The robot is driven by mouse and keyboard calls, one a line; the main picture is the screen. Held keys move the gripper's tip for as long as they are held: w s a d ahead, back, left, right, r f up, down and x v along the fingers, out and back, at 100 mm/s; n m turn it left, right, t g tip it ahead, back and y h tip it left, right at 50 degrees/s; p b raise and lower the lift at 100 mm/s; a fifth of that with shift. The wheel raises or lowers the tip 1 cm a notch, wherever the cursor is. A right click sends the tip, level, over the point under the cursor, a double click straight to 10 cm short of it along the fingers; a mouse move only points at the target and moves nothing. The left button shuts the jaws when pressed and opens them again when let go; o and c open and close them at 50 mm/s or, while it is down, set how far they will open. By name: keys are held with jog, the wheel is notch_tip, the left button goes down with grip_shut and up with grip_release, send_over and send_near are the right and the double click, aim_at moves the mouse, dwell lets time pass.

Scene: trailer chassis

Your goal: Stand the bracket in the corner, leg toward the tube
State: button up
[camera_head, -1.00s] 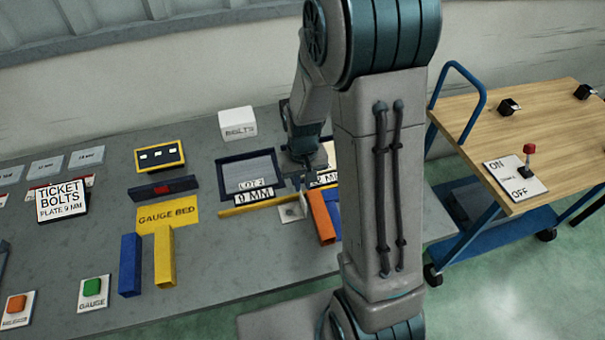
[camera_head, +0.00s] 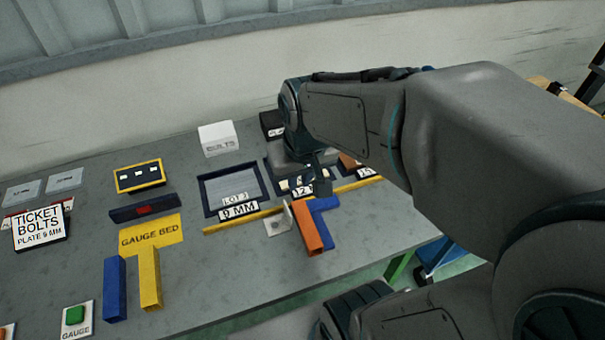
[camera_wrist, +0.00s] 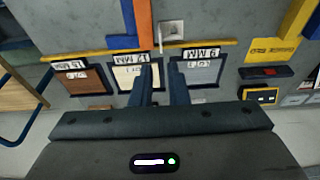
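The bracket (camera_head: 278,222) is a small pale metal piece with a flat plate and a raised flange. It lies on the bench left of the orange tube (camera_head: 308,229), close to the yellow strip (camera_head: 230,225). A blue tube (camera_head: 325,205) lies against the orange tube's right side. In the wrist view the bracket (camera_wrist: 171,33) shows beyond the fingertips, beside the orange tube (camera_wrist: 144,25). My gripper (camera_wrist: 161,70) is open and empty, its two fingers apart over the part bins. In the head view my gripper (camera_head: 318,185) is behind the tubes, partly hidden by my arm.
Bins with "9 MM" and "12" labels, such as the left bin (camera_head: 233,190), stand behind the yellow strip. The gauge bed (camera_head: 150,236), with blue and yellow bars before it, is at left. Bench between gauge bed and bracket is clear.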

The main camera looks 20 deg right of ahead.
jog(key=shift+t, duration=0.4)
jog(key=s+r, duration=0.1)
jog(key=s, duration=0.2)
jog(key=s+r, duration=0.1)
jog(key=shift+s+r, duration=0.3)
jog(key=shift+s, duration=0.05)
dwell(0.6)
